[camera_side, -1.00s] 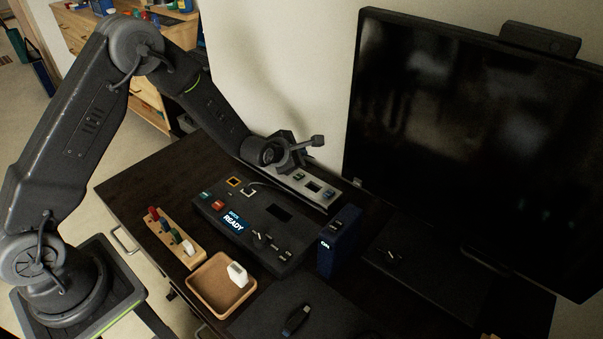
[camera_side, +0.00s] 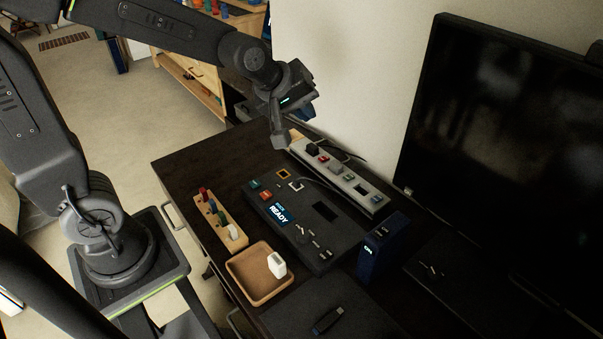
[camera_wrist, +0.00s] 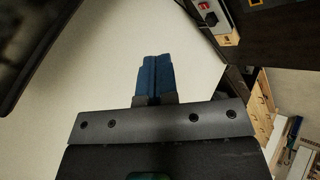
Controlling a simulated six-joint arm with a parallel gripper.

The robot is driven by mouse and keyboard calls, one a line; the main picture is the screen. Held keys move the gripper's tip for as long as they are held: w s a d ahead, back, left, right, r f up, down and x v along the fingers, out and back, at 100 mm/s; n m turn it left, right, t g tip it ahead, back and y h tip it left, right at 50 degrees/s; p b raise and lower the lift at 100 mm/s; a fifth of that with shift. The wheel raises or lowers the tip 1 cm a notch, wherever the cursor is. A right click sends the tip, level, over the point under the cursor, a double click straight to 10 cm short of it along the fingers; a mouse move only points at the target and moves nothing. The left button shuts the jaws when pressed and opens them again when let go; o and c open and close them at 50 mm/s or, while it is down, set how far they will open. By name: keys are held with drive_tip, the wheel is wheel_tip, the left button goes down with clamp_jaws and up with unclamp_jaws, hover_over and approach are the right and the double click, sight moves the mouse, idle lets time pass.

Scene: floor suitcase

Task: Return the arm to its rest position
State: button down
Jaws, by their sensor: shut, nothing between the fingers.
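My gripper (camera_side: 281,137) hangs above the back left part of the dark desk (camera_side: 180,166), near the far end of the grey power strip (camera_side: 345,180). It holds nothing. In the wrist view its blue fingertips (camera_wrist: 155,72) are pressed together in front of a pale wall. My arm is raised and bent, reaching over the desk from its base at the left. The gripper appears apart from the desk and the strip.
A black control box (camera_side: 315,232) with a READY screen sits mid-desk. Beside it are a wooden peg block (camera_side: 232,235), a tan tray (camera_side: 245,276) holding a white piece (camera_side: 276,265), and a dark blue box (camera_side: 376,252). A large monitor (camera_side: 490,130) stands at the right.

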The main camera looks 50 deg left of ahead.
drive_tip(key=s+r+m+g, duration=0.2)
drive_tip(key=s+m, duration=0.9)
drive_tip(key=s, duration=0.7)
drive_tip(key=shift+s+r+m, duration=0.3)
drive_tip(key=shift+r, duration=0.15)
